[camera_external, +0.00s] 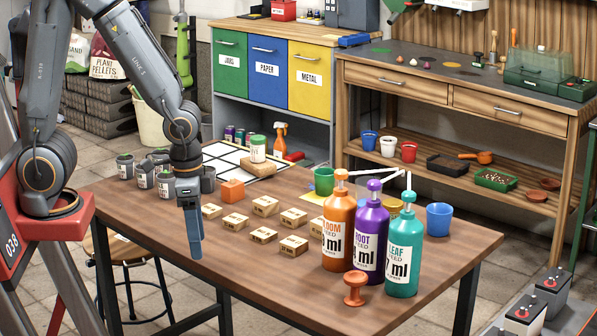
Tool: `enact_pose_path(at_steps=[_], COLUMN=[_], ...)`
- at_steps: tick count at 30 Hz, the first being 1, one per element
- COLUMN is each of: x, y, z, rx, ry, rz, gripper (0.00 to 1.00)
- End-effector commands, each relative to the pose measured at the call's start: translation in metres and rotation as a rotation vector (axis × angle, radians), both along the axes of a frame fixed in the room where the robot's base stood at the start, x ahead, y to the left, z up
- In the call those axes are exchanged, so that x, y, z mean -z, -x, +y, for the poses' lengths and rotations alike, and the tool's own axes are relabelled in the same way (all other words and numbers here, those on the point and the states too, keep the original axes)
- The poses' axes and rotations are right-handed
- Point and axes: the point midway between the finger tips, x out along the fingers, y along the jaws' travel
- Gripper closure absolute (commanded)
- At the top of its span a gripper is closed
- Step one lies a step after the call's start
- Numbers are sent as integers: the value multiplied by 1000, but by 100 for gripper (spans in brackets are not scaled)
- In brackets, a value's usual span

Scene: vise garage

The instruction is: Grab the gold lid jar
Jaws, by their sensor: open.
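A gold round top (391,206), likely the gold lid jar, shows behind the purple and teal bottles on the wooden table (200,243). The bottles hide most of its body. My gripper (195,247) points down over the left part of the table, well to the left of the gold top. It is open with nothing visible in it. Its fingers overlap in this view, and its height above the table is hard to tell.
An orange bottle (339,232), a purple bottle (371,237) and a teal bottle (404,252) stand in front of the gold top. A blue cup (439,219) is at its right. Wooden blocks (265,206) lie mid-table.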

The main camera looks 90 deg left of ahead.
Motion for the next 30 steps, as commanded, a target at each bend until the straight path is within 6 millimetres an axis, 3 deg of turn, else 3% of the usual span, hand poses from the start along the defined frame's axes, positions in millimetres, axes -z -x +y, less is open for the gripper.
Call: enact_pose_path(at_steps=[1,3,14,30], x=[0,0,-6,-108], y=[0,0,-1,-1], z=[0,0,0,0], rx=[0,0,0,0], ry=[0,0,0,0], rz=[0,0,-3,-6], gripper=[42,31,31,31])
